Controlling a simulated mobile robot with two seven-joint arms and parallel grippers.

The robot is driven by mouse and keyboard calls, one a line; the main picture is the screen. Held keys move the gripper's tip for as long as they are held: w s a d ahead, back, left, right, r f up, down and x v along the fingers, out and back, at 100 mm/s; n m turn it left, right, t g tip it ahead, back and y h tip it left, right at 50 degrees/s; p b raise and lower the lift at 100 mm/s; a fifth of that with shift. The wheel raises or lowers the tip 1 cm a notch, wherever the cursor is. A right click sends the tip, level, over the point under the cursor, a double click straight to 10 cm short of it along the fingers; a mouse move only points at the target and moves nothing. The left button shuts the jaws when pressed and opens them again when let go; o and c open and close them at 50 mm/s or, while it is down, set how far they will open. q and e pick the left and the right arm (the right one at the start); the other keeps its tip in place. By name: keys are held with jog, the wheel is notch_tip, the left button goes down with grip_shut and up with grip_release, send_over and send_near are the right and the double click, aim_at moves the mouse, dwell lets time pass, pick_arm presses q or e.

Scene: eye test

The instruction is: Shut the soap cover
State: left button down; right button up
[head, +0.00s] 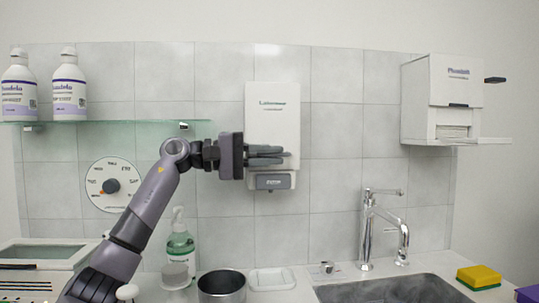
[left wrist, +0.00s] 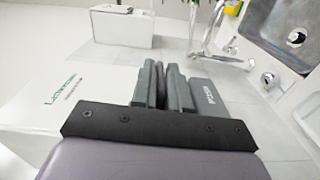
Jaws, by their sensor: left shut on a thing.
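The white soap dispenser hangs on the tiled wall, its soap cover (head: 272,112) facing me with green lettering. The cover also shows at the left of the left wrist view (left wrist: 70,90). A grey push bar (head: 273,182) is at the dispenser's bottom; it also shows in the left wrist view (left wrist: 215,97). My left gripper (head: 268,155) reaches in from the left across the lower part of the cover. Its fingers (left wrist: 165,85) are shut on the cover near its lower edge, and hide the grip itself. I cannot tell whether the cover stands ajar. My right gripper is not in view.
A white towel dispenser (head: 440,85) is at the right, above a chrome tap (head: 370,225) and sink (head: 400,290). A green soap bottle (head: 180,245), dark cup (head: 222,285) and white dish (head: 272,279) stand below. A glass shelf (head: 110,122) holds two bottles at left.

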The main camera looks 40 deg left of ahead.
pick_arm(q)
jog(key=shift+a+r, duration=0.1)
jog(key=c, duration=1.2)
grip_release()
jog(key=b+v, duration=0.1)
jog(key=v, duration=0.6)
jog(key=shift+s, duration=0.1)
